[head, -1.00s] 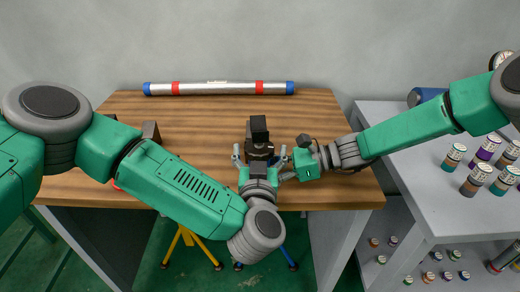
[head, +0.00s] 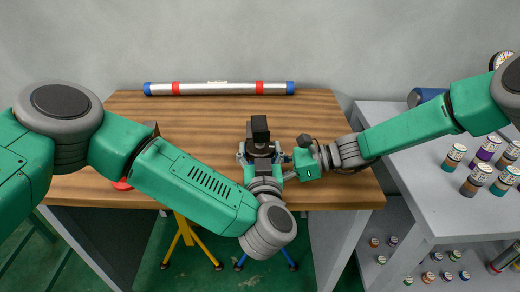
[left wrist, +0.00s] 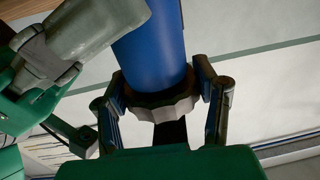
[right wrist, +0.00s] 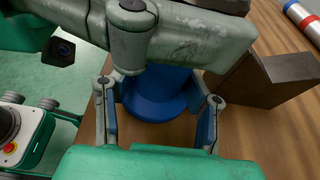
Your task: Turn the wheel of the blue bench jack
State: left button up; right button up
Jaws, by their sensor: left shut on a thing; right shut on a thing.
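A silver pipe (head: 218,88) with red and blue bands lies along the table's back. A grey shelf (head: 430,150) with small cans stands right.

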aim_at(262, 129)
pick_arm(q)
jog(key=shift+s+d+n+g+y, duration=0.1)
jog(key=shift+n+g+y, duration=0.45)
jog(key=shift+n+y, duration=1)
jog(key=shift+d+n+g+y, duration=0.1)
jog(key=shift+n+g+y, duration=0.65)
jog(key=shift+y, duration=1.4)
jog(key=shift+f+n+y, duration=0.1)
jog(key=shift+n+y, duration=0.2)
jog(key=shift+n, duration=0.1)
jog(key=o, duration=1.2)
jog(key=shift+a, duration=0.1)
notch_tip(262, 129, up, 10)
